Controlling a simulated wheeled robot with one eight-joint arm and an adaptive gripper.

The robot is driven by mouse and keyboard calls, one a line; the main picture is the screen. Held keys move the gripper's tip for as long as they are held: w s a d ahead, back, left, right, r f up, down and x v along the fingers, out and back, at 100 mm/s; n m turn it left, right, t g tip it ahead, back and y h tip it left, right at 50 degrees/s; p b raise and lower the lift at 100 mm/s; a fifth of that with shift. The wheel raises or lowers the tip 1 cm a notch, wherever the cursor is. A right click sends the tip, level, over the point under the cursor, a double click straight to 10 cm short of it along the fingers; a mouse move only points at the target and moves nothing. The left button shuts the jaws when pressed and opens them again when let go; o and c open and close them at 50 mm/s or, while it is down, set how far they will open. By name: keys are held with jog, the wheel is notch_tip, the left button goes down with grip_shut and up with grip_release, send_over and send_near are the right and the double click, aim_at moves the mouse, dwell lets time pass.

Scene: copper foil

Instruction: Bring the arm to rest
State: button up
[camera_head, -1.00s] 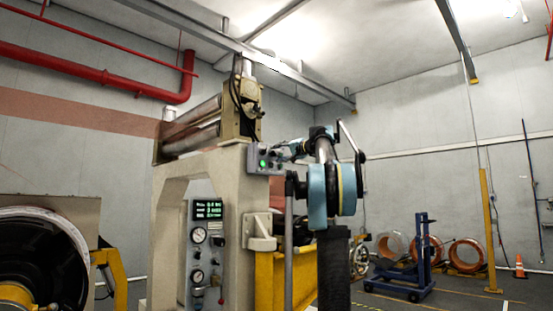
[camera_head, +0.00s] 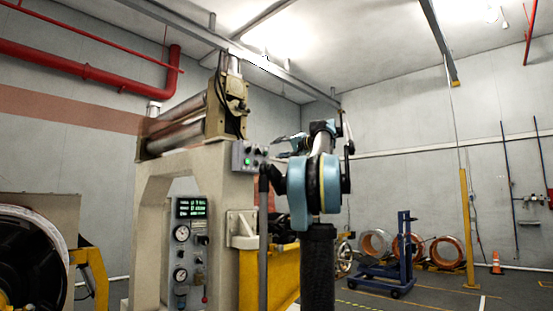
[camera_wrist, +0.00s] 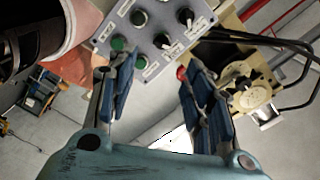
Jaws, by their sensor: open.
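My arm stands upright in the middle of the head view, with its pale blue links folded close above the dark column. In the wrist view my gripper (camera_wrist: 158,75) is open, its two blue-padded fingers apart with nothing between them. A grey control panel (camera_wrist: 150,38) with green and black knobs lies beyond the fingertips, near the left finger. I cannot tell whether there is contact. In the head view the gripper's fingers are small and mostly hidden behind the arm, near the panel (camera_head: 245,157).
A beige machine frame (camera_head: 152,190) with rollers (camera_head: 180,120) and a gauge panel (camera_head: 190,240) stands close on the left. A yellow guard (camera_head: 250,280) is beside my column. Copper coils (camera_head: 408,247), a blue cart (camera_head: 385,275) and an orange cone (camera_head: 496,263) stand at the back right.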

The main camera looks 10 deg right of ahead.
jog(key=s+a+f+n+g+h, duration=0.1)
jog(key=s+a+f+g, duration=0.35)
jog(key=f, duration=0.75)
jog(key=s+a+f+n+g+h, duration=0.1)
jog(key=s+a+f, duration=0.4)
jog(key=s+f, duration=0.6)
jog(key=s+a+f+n+g+h, duration=0.15)
jog(key=s+a+f+g, duration=0.35)
jog(key=f, duration=0.9)
jog(key=s+d+f+h, duration=0.2)
jog(key=s+f, duration=0.7)
jog(key=f, duration=0.4)
jog(key=s+d+f+n+g+h, duration=0.1)
jog(key=s+d+f+h, duration=0.1)
jog(key=s+f, duration=0.7)
jog(key=s+d+f+g+h, duration=0.1)
jog(key=s+d+f+h, duration=0.2)
jog(key=s+f, duration=0.6)
notch_tip(320, 180, down, 8)
jog(key=shift+d+r, duration=0.15)
jog(key=shift+d, duration=0.15)
